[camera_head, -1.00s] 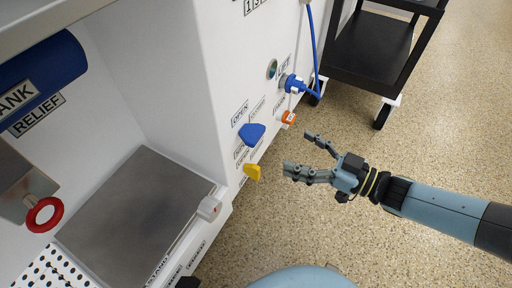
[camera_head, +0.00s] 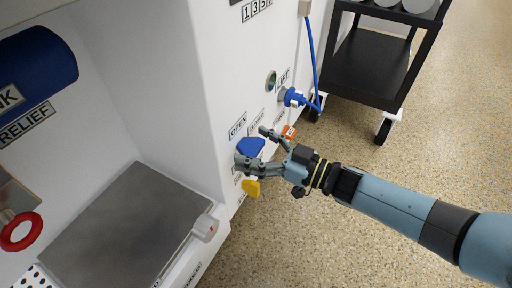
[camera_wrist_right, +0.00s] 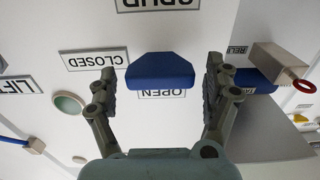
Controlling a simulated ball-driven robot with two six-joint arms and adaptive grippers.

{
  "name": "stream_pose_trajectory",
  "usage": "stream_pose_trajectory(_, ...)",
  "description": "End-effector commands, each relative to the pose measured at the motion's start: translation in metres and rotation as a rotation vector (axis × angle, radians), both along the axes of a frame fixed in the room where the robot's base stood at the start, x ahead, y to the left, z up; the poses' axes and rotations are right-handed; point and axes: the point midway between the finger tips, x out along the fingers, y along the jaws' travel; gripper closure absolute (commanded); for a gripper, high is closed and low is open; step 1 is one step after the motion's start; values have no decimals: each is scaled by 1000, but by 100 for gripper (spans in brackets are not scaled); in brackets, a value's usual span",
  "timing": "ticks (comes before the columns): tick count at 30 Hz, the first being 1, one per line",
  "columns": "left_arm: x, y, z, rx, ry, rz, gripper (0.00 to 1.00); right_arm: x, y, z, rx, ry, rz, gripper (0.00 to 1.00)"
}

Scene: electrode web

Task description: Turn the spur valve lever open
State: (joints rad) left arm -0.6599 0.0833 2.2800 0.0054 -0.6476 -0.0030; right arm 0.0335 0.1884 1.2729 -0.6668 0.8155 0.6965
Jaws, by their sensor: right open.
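The spur valve lever is a blue handle (camera_head: 251,146) on the white cabinet's outer panel. An OPEN label (camera_head: 238,127) is above and left of it, and a CLOSED label (camera_head: 256,121) is above it. My right gripper (camera_head: 252,145) is open at the lever, with one finger on each side of it. In the right wrist view the blue lever (camera_wrist_right: 162,71) sits between the open fingers (camera_wrist_right: 160,82), with visible gaps on both sides. The upside-down SPUR label (camera_wrist_right: 158,4) is beyond it. My left gripper is not in view.
A yellow handle (camera_head: 251,187) sits just below my right gripper, and an orange one (camera_head: 288,132) to its upper right. A blue connector and cable (camera_head: 292,97) are above. A black cart (camera_head: 370,67) stands at the upper right. Floor at the right is clear.

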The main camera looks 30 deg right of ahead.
Motion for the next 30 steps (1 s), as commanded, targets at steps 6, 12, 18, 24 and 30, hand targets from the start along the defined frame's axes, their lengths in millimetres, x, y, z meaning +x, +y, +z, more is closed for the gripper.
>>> stream_pose_trajectory(6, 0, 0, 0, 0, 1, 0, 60, 0, 0, 0, 0, 0, 0, 23)
stream_pose_trajectory(12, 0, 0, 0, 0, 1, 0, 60, 0, 0, 0, 0, 0, 0, 49)
stream_pose_trajectory(18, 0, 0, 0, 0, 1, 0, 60, -1, 0, 0, 0, 0, 0, 72)
stream_pose_trajectory(24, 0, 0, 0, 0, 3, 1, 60, -1, 0, 0, -15, -8, 0, 72)
stream_pose_trajectory(30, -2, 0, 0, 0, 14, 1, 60, -1, 0, 0, -81, -46, 0, 72)
